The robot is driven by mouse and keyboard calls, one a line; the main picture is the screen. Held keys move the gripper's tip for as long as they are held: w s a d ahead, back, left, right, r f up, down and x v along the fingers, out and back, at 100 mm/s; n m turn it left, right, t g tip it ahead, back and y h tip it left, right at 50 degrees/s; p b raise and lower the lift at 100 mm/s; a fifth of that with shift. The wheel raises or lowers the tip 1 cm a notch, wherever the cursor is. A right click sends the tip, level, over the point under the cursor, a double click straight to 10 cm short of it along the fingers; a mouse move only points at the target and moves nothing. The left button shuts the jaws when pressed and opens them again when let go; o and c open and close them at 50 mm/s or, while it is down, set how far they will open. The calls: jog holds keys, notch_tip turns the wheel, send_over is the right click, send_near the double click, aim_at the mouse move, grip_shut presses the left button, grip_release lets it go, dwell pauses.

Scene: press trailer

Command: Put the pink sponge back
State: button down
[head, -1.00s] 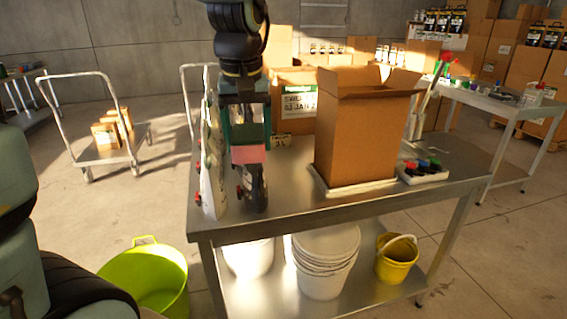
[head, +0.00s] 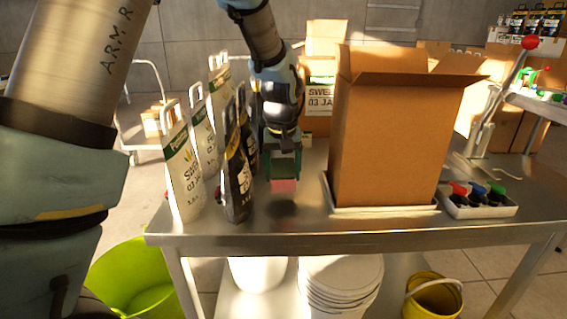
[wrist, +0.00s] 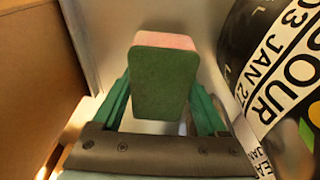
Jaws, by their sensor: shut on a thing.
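The pink sponge (head: 284,186) has a dark green side and a pink side. My gripper (head: 282,165) is shut on it and holds it above the metal table (head: 300,222), between the bags and the tall cardboard box. In the wrist view the sponge (wrist: 165,80) shows its green face, with pink along the top edge, between my gripper's green fingers (wrist: 160,105). A dark shadow lies on the table below the sponge, and a gap shows between them.
White bags (head: 182,165) and black bags (head: 237,165) stand close on the left. The tall open box (head: 392,140) stands on a white base at right. A white tray with coloured-top stampers (head: 478,203) sits at the right. Buckets (head: 340,285) are underneath.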

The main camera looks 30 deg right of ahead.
jog(key=w+d+p, duration=0.2)
jog(key=w+d, duration=0.1)
jog(key=w, duration=0.1)
jog(key=w+d+p, duration=0.2)
jog(key=w+d, duration=0.1)
jog(key=w, duration=0.2)
jog(key=w+d+p, duration=0.2)
jog(key=w+d, duration=0.1)
jog(key=w, duration=0.2)
jog(key=shift+w, duration=0.25)
jog(key=shift+w+d+f, duration=0.1)
jog(key=shift+w+d, duration=0.05)
notch_tip(320, 180, down, 3)
jog(key=shift+f+p, duration=0.1)
jog(key=shift+p, duration=0.95)
jog(key=shift+f, duration=0.1)
jog(key=shift+f, duration=0.15)
grip_release()
